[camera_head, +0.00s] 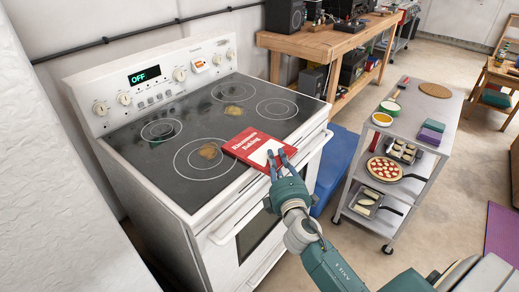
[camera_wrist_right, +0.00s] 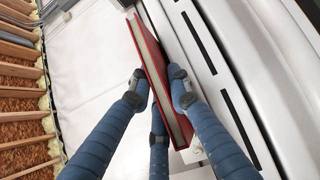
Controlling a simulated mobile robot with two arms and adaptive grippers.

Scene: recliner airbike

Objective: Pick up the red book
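The red book (camera_head: 246,145), with white lettering on its cover, is at the front right edge of the black cooktop. My right gripper (camera_head: 279,162) is at its front right corner, with fingers over the cover. In the right wrist view, the book (camera_wrist_right: 165,70) stands edge-on between the fingers of my right gripper (camera_wrist_right: 158,85). Fingers lie against both covers, and the gripper looks closed on it. Whether the book is clear of the cooktop is hard to tell. My left gripper is not in view.
The white stove (camera_head: 226,215) has a raised control panel behind its cooktop (camera_head: 240,90). A grey cart (camera_head: 441,115) with food and pans stands to the right. A blue bin (camera_head: 333,165) sits between them. A wooden workbench (camera_head: 318,42) is behind.

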